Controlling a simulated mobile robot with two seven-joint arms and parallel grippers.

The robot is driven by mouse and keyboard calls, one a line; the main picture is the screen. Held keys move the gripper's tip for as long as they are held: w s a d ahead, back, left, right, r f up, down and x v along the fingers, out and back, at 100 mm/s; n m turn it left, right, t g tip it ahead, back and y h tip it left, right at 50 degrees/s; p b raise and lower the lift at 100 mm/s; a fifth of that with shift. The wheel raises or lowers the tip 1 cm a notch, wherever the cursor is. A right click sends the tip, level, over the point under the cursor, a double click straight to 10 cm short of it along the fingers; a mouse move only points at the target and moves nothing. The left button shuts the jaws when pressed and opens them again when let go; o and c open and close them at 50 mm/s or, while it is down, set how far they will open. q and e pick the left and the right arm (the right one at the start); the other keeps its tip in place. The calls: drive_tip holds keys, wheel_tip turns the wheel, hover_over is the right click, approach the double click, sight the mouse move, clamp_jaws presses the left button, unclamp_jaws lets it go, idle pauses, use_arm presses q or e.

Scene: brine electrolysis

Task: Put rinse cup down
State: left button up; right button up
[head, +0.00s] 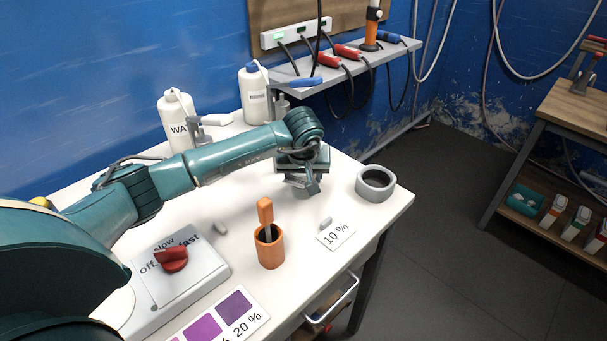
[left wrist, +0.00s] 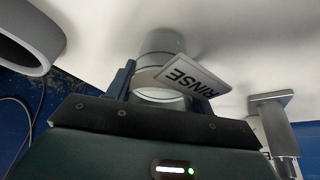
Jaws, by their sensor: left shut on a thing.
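The rinse cup (left wrist: 160,62) shows in the left wrist view as a pale grey cylinder with a white card reading RINSE (left wrist: 193,80). My left gripper (left wrist: 155,92) is shut on it, with dark blue fingers at its sides. In the head view my left gripper (head: 303,180) is low over the far right part of the white table (head: 340,262), and the cup is mostly hidden there by the gripper. I cannot tell whether the cup's base touches the table. My right gripper is in neither view.
A grey ring-shaped holder (head: 376,184) stands just right of the gripper. Two white bottles (head: 177,120) stand at the back. A shelf (head: 345,66) with leads overhangs the back edge.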

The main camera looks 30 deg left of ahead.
use_arm(q)
drive_tip(key=o, duration=1.1)
drive_tip(key=shift+r, duration=0.45)
drive_tip(key=v, duration=1.1)
drive_tip(key=shift+s+r, duration=0.15)
drive_tip(key=shift+r, duration=0.05)
